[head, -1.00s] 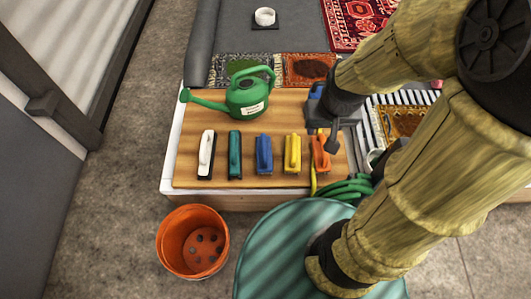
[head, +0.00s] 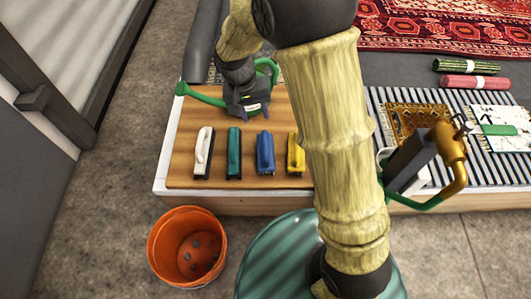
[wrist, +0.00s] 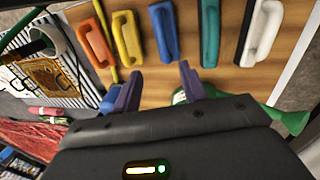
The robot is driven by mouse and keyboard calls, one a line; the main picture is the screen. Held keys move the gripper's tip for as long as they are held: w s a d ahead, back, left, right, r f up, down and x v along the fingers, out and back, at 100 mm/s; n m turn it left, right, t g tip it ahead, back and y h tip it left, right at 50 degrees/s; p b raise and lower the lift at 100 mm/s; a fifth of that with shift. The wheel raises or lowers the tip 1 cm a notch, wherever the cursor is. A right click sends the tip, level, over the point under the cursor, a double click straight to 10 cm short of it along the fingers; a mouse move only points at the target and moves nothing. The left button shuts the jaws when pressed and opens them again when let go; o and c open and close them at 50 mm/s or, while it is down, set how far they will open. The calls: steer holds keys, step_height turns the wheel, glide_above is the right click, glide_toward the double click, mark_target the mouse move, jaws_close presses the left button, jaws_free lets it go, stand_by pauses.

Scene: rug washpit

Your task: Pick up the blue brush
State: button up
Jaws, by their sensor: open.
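The blue brush (head: 265,152) lies on the wooden board, third from the left in a row of brushes, between the teal brush (head: 234,152) and the yellow brush (head: 296,153). In the wrist view the blue brush (wrist: 164,32) lies ahead of the fingertips, near the middle top. My gripper (head: 252,112) hangs over the board behind the row, in front of the green watering can. In the wrist view my gripper (wrist: 158,82) is open, with nothing between its two fingers. It is apart from the blue brush.
A white brush (head: 203,152) stands at the row's left end. An orange brush (wrist: 93,43) shows beyond the yellow one in the wrist view. The green watering can (head: 215,105) is partly hidden by my gripper. An orange bucket (head: 188,246) stands on the floor in front.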

mark_target(265, 142)
steer(key=f+b, duration=0.2)
steer(key=f, duration=0.2)
steer(key=d+f+b, duration=0.1)
steer(key=f+b, duration=0.1)
steer(key=f, duration=0.2)
steer(key=d+f+b, duration=0.1)
steer(key=f+b, duration=0.1)
steer(key=f, duration=0.2)
steer(key=shift+d+b, duration=0.2)
steer(key=shift+b, duration=0.2)
steer(key=f+b, duration=0.4)
steer(key=f, duration=0.1)
steer(key=shift+w+d+f, duration=0.1)
steer(key=shift+w+d, duration=0.2)
steer(key=shift+w, duration=0.05)
steer(key=shift+c, duration=0.4)
jaws_close()
